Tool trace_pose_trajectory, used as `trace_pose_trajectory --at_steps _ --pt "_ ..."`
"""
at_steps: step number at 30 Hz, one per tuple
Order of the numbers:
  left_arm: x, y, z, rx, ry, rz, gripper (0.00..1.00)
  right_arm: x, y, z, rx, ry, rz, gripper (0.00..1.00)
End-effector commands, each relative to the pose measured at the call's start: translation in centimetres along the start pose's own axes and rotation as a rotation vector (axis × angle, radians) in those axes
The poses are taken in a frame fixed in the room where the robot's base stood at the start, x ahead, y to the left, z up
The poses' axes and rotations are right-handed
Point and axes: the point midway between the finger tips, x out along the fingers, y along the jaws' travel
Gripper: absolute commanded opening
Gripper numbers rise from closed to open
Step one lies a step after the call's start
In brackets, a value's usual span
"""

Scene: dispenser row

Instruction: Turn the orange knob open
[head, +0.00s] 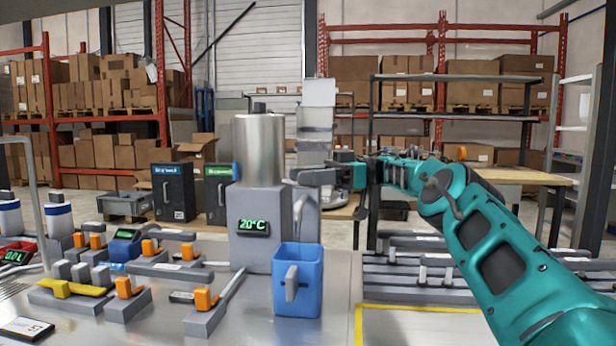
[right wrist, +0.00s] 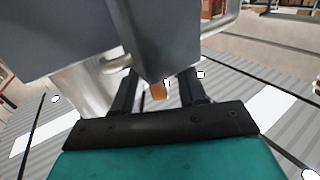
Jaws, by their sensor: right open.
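The dispenser (head: 258,205) stands on the metal counter, with a silver tank (head: 258,148) on top and a lit "20°C" display. My right gripper (head: 312,177) is at the upper right side of its grey body, pointing left. In the right wrist view the right gripper (right wrist: 158,88) is open, its two dark fingers apart. A small orange knob (right wrist: 158,91) shows between the fingers, partly hidden by the grey body; I cannot tell whether they touch it. That knob is not clearly seen in the head view. My left gripper is not in view.
A blue jug (head: 298,282) stands in front of the dispenser. Several grey blocks with orange levers (head: 124,288) crowd the counter's left side. Dark bars (head: 420,270) lie at the right, beyond a yellow-edged pale area (head: 415,325). Shelves with boxes stand behind.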

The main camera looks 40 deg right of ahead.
Motion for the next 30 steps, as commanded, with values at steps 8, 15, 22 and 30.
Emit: trace_pose_trajectory --at_steps 8,15,22,30 --pt "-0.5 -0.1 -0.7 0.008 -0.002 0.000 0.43 0.0 0.0 -1.7 -0.004 0.001 0.001 0.41" --pt "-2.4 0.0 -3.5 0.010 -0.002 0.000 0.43 0.0 0.0 -6.8 -0.002 0.000 0.001 0.41" --pt "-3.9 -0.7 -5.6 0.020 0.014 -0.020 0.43 0.0 0.0 -10.3 -0.001 0.000 0.000 0.41" --pt "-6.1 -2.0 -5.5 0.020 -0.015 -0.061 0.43 0.0 0.0 -14.3 -0.001 -0.001 0.000 0.41"
